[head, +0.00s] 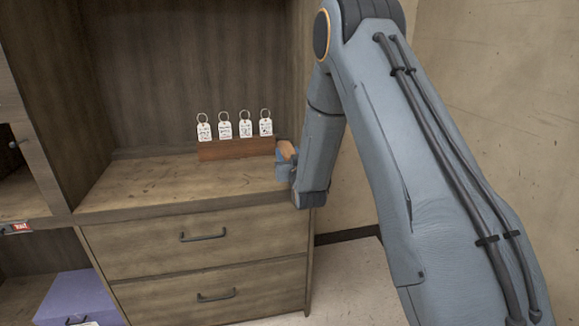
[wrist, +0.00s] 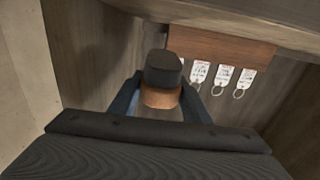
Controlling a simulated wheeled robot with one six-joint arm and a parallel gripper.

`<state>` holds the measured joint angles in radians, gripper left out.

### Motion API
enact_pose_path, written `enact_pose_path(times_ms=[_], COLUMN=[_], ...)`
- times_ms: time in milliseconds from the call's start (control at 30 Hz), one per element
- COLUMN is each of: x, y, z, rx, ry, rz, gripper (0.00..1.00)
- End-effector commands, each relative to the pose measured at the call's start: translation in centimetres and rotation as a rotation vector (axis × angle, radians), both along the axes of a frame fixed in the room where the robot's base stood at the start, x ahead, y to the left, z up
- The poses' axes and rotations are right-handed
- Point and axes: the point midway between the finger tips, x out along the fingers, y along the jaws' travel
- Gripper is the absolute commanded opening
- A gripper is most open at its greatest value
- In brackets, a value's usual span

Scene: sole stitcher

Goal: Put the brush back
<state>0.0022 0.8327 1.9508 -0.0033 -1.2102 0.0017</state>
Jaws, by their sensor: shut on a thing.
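The brush has a brown wooden part and a dark block-shaped part, both clear in the wrist view (wrist: 162,72). In the head view only a small brown piece of the brush (head: 287,150) shows at the arm's end. My gripper (wrist: 160,98) is shut on the brush, with one blue finger on each side of it. In the head view my gripper (head: 283,170) is at the right end of the cabinet's open shelf, just right of a wooden block. My arm partly hides it there, and I cannot tell whether the brush touches the shelf.
The wooden block (head: 236,148) stands on the shelf (head: 165,185) with several white ringed tags above it. Two drawers (head: 203,240) are below. A purple box (head: 80,298) sits at lower left. The front and left of the shelf are clear. A wall is at right.

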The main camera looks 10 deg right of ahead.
Motion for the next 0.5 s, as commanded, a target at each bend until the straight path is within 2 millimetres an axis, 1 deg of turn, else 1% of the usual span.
enact_pose_path(times_ms=[67,233,433,500], x=[0.0,0.0,0.0,0.0], y=[0.0,0.0,0.1,-0.3], z=[-0.8,-1.6,-4.3,-4.9], rx=[0.000,0.000,0.000,0.000], ry=[-0.001,-0.002,0.000,0.000], rz=[0.000,-0.001,-0.001,-0.002], gripper=[0.00,0.00,0.00,0.00])
